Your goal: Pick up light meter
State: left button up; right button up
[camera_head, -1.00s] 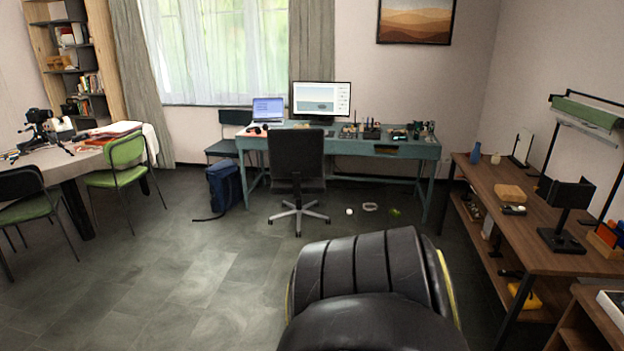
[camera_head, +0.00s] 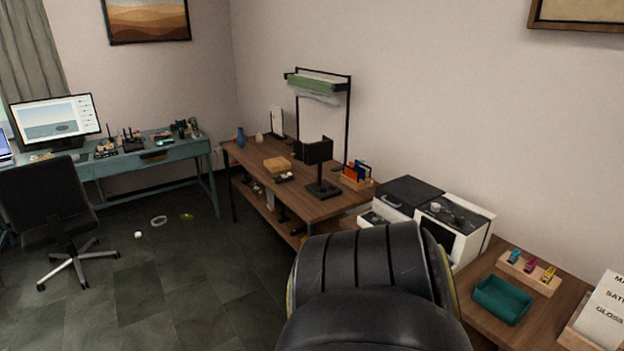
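I cannot make out a light meter for certain in the head view. Small dark items lie on the teal desk (camera_head: 180,159) at the left, too small to tell apart. A wooden table (camera_head: 322,206) in the middle holds a black panel on a stand (camera_head: 320,170), a tan block (camera_head: 277,164) and small items beside it. The round tripod table is out of view. Neither of my grippers is in view.
An office chair (camera_head: 45,205) stands at the left. A white printer (camera_head: 455,222) and a wooden table with a teal tray (camera_head: 502,299) stand at the right. Small things lie on the floor near the desk. The grey tile floor (camera_head: 185,270) at the lower left is open.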

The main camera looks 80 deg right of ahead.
aim_at(287, 177)
jog(key=z, duration=2.1)
jog(key=i, duration=1.1)
jog(key=z, duration=0.45)
